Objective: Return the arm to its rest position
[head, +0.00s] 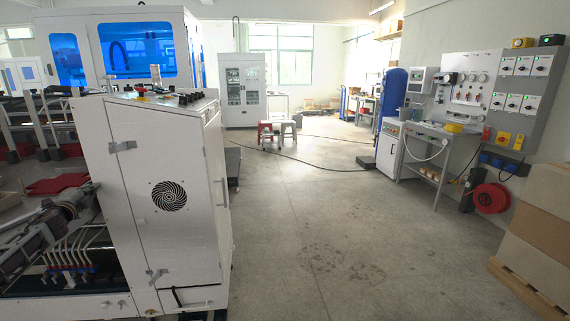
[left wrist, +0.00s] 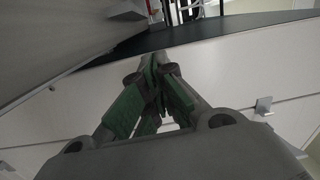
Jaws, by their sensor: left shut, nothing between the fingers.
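My left gripper (left wrist: 158,72) shows in the left wrist view, with green and dark finger links drawn together at the tips. It is shut and empty. A pale machine panel (left wrist: 240,82) with a small metal latch lies beyond the fingers, and I cannot tell how far off it is. I cannot make out the left gripper clearly in the head view. My right gripper is in neither view.
The white machine cabinet (head: 160,190), with a black fan grille, fills the left of the head view. Open concrete floor (head: 310,230) lies in the middle. A grey workbench (head: 440,140), a red hose reel (head: 490,198) and stacked cardboard boxes (head: 545,225) stand at the right.

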